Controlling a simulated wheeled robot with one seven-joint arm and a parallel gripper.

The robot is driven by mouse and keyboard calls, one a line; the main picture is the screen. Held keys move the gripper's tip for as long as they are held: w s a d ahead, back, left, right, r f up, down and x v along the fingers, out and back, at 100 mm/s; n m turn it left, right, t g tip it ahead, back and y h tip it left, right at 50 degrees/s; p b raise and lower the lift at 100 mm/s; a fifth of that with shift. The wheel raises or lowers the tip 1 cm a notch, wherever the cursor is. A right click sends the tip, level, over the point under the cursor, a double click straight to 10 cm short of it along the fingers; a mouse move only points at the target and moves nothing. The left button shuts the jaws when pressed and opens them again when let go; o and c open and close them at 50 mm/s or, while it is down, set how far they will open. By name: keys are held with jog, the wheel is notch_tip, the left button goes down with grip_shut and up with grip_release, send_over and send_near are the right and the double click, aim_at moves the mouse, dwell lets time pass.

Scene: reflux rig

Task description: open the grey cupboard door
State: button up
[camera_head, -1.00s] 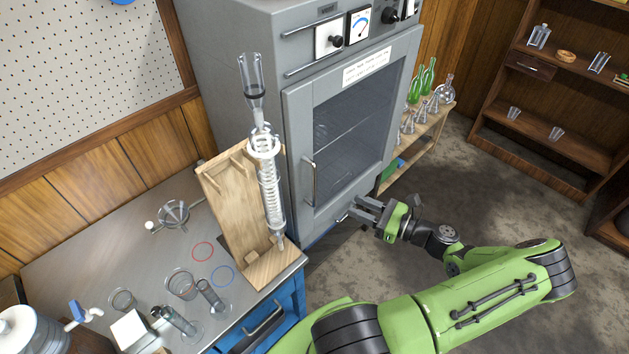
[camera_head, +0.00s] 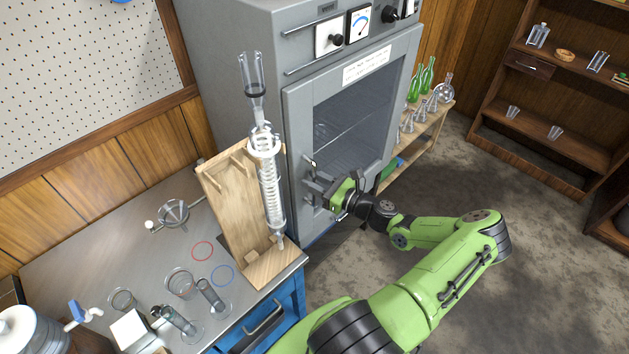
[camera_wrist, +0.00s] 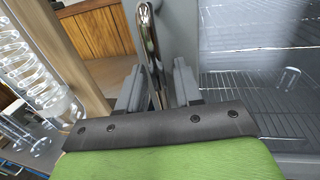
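The grey cupboard door (camera_head: 297,130) has a dark window with wire shelves behind it, and it looks shut. Its upright metal handle (camera_wrist: 150,45) is at the door's left side. In the wrist view the handle runs down between my two fingers. In the head view my gripper (camera_head: 316,186) is at the handle and hides most of it; only the handle's top end shows. The fingers (camera_wrist: 158,88) are apart, one on each side of the handle, and I see a gap beside it. I cannot tell whether either finger touches it.
A wooden stand (camera_head: 228,200) with a glass condenser (camera_head: 268,185) stands on the bench just left of the door. Glassware, including a funnel (camera_head: 173,212), is on the bench. A low rack with green bottles (camera_head: 428,76) is right of the cupboard. The floor (camera_head: 560,250) at right is clear.

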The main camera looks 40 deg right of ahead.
jog(key=shift+c, duration=0.4)
grip_shut()
